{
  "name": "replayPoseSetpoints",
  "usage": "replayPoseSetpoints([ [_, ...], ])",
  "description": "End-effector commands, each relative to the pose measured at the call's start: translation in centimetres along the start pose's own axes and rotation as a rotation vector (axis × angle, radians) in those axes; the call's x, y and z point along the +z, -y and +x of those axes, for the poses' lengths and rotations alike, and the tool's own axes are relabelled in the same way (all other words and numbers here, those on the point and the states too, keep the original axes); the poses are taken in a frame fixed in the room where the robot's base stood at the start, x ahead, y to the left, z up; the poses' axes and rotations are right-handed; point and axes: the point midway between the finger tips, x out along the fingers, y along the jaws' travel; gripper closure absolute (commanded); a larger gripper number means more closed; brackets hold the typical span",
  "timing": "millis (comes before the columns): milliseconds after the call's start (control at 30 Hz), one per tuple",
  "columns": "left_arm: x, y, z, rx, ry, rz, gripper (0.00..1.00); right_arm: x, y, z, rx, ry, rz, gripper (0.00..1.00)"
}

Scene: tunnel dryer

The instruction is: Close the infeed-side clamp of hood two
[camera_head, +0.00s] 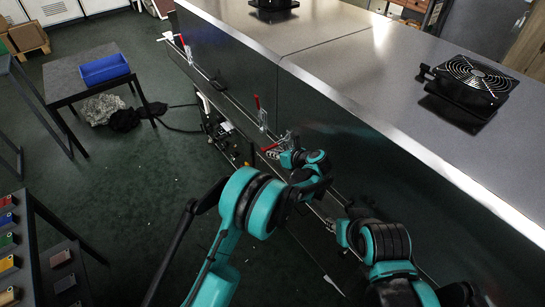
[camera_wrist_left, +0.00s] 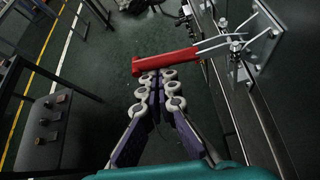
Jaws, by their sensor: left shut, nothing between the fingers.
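A toggle clamp sits on the side rail of the hoods, with its metal plate (camera_wrist_left: 262,40) and red handle (camera_wrist_left: 165,62) in the left wrist view. The handle sticks out sideways from the plate, and in the head view the red handle (camera_head: 270,147) lies low. My left gripper (camera_wrist_left: 157,78) is shut and empty, its fingertips at the handle's near side; whether they touch it I cannot tell. In the head view my left gripper (camera_head: 292,158) is at this clamp. My right arm (camera_head: 388,243) is in the lower right; its fingers are not clear.
Another clamp (camera_head: 261,108) farther along has its red handle upright, and one more (camera_head: 183,45) stands near the far end. Grey hood tops carry fans (camera_head: 475,78). A table with a blue bin (camera_head: 104,69) stands left. Green floor (camera_head: 130,185) is open between.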

Motion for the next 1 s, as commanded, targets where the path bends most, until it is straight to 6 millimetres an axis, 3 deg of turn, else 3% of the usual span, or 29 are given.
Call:
replayPoseSetpoints([
  [233, 1.9, 0.1, -1.1, 0.115, 0.001, 0.196, 1.0, -0.2, 0.0, -0.3, 0.0, 0.0, 0.0, 0.66],
  [600, 4.0, 0.7, -2.4, 0.111, 0.001, 0.188, 1.0, -0.5, 0.0, -0.7, 0.0, 0.0, 0.0, 0.66],
  [1000, 4.8, 1.1, -2.8, 0.11, 0.002, 0.187, 1.0, -0.6, 0.0, -0.9, 0.0, 0.0, 0.0, 0.66],
])
